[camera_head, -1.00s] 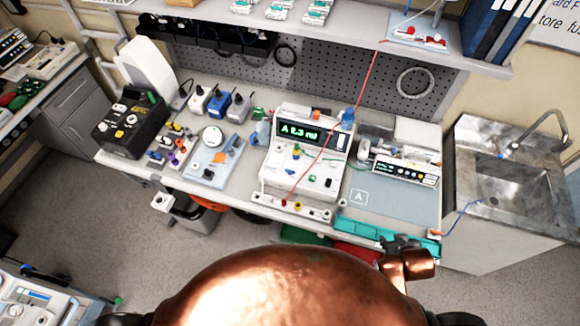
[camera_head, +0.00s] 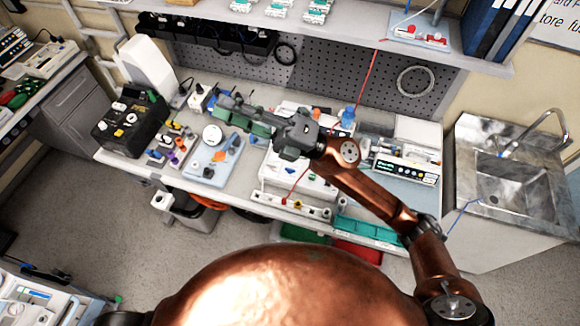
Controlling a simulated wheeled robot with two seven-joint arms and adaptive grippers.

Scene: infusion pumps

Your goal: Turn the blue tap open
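My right gripper (camera_head: 223,104) reaches in from the right and points left, over the back of the bench. It appears above and to the right of the gauge board, apart from the blue knob. Its fingers are seen at a slant, so their opening is unclear. My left gripper is out of view.
A black box (camera_head: 130,125) stands at the left of the bench. A blue-topped bottle (camera_head: 348,118) stands behind the white device. A red line (camera_head: 370,75) hangs from the shelf (camera_head: 330,45). A pump (camera_head: 405,170) and a sink (camera_head: 505,190) are at the right.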

